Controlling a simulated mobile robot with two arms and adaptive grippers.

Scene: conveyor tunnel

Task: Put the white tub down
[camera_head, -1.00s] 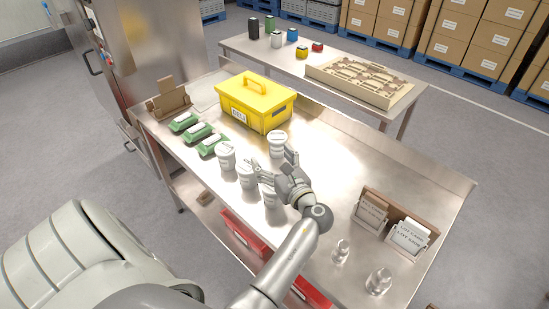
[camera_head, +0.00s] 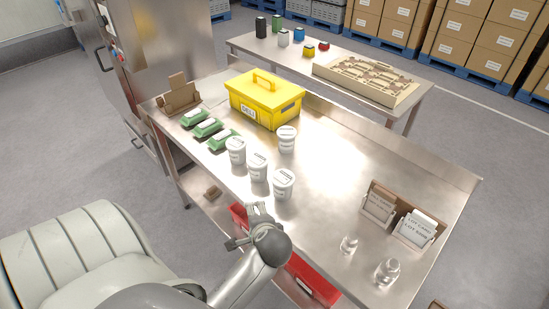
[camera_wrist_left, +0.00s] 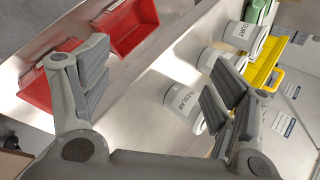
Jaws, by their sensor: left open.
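Four white tubs with printed lids stand upright on the steel table. In the head view, one tub (camera_head: 287,139) stands by the yellow toolbox. The others form a slanting row: a left tub (camera_head: 236,152), a middle tub (camera_head: 257,168) and a front tub (camera_head: 283,186). My left gripper (camera_head: 248,222) is empty at the table's front edge, apart from the tubs. In the left wrist view its jaws (camera_wrist_left: 158,72) are wide open; a tub (camera_wrist_left: 186,107) stands partly behind the right finger, with another tub (camera_wrist_left: 240,38) farther off. My right gripper is not in view.
A yellow toolbox (camera_head: 264,102) and green packs (camera_head: 208,128) are at the table's back left. A card holder (camera_head: 399,214) and clear bottles (camera_head: 387,272) are at the right. Red bins (camera_head: 311,281) sit below the front edge. The table's middle right is clear.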

